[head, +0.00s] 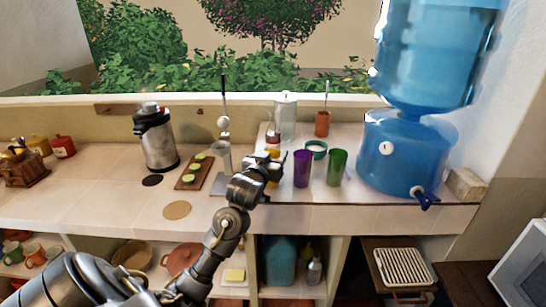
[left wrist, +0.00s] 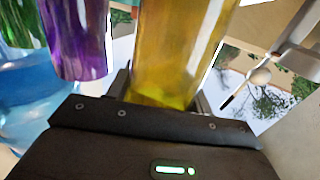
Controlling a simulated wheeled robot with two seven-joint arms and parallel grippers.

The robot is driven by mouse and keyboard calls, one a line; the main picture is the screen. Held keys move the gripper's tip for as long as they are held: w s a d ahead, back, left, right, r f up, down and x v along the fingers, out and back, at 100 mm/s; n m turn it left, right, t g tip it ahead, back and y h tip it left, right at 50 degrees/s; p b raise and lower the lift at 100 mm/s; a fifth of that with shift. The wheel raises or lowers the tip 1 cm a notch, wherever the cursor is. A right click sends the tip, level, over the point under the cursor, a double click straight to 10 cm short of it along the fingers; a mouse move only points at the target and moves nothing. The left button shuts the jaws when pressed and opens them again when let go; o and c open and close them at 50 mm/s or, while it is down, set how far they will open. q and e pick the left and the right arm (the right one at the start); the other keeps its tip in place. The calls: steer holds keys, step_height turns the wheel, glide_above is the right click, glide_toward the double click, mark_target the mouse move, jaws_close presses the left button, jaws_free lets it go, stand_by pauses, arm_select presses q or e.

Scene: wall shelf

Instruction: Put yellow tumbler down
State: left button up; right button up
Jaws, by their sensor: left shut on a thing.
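The yellow tumbler (left wrist: 182,45) is see-through and fills the middle of the left wrist view, between the fingers of my left gripper (left wrist: 162,92). In the head view my left gripper (head: 276,165) is at the raised white counter, just left of the purple tumbler, and hides most of the yellow one. I cannot tell whether the yellow tumbler's base touches the counter. A purple tumbler (head: 302,168) and a green tumbler (head: 337,167) stand upright to the right. My right gripper is not in view.
A blue water dispenser (head: 400,150) stands right of the tumblers. Behind are a white-and-green bowl (head: 316,150), a terracotta pot (head: 322,124) and a clear pitcher (head: 285,115). A cutting board (head: 194,172) and steel flask (head: 157,140) are left. The counter front right of my gripper is clear.

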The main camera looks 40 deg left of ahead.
arm_select(q)
steer(key=shift+f, duration=0.2)
steer(key=o, duration=1.3)
steer(key=shift+o, duration=0.2)
